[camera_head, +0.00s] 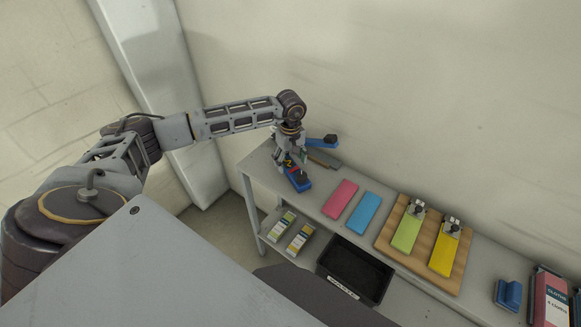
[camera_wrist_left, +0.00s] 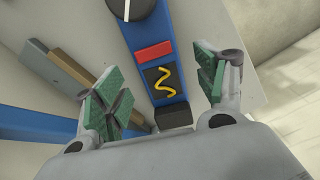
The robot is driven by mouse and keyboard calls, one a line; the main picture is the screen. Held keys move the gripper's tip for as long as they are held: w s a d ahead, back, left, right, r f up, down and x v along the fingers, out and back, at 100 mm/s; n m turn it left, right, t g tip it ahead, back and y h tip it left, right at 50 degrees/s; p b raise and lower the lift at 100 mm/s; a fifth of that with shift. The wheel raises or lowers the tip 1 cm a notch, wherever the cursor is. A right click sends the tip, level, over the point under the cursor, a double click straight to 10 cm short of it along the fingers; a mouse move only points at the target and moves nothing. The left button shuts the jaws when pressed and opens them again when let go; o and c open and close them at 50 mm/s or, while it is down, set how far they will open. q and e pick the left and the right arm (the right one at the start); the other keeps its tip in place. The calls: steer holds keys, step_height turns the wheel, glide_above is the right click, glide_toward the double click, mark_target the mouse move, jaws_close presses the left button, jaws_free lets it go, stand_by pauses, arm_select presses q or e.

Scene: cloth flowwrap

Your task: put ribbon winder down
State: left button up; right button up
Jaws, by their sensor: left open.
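A blue tool, which I take to be the ribbon winder (camera_wrist_left: 140,32), lies on the table under my left gripper (camera_head: 289,160). It has a round knob, a red block and a black panel with a yellow squiggle. Its near end shows in the head view (camera_head: 299,182); the rest is partly hidden by my gripper. My left gripper also shows in the left wrist view (camera_wrist_left: 160,88). Its fingers stand open, one on either side of the winder, with visible gaps. My right gripper is not in view.
A second blue piece (camera_head: 318,142) and a flat grey-brown tool (camera_head: 324,158) lie close beside. Pink (camera_head: 340,199) and blue (camera_head: 364,213) cloths and a wooden board (camera_head: 395,244) stand to the right. A black bin (camera_head: 360,262) is below the front edge.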

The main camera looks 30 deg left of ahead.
mark_target(290, 166)
arm_select(q)
step_height(290, 166, down, 2)
steer(key=shift+f, duration=0.1)
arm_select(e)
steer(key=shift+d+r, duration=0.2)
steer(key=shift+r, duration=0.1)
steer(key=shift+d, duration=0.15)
arm_select(q)
steer(key=shift+c, duration=0.4)
steer(key=c, duration=1.3)
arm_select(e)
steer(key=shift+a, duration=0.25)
arm_select(q)
steer(key=shift+r, duration=0.7)
steer(key=shift+r+b, duration=0.9)
steer(key=shift+r, duration=3.45)
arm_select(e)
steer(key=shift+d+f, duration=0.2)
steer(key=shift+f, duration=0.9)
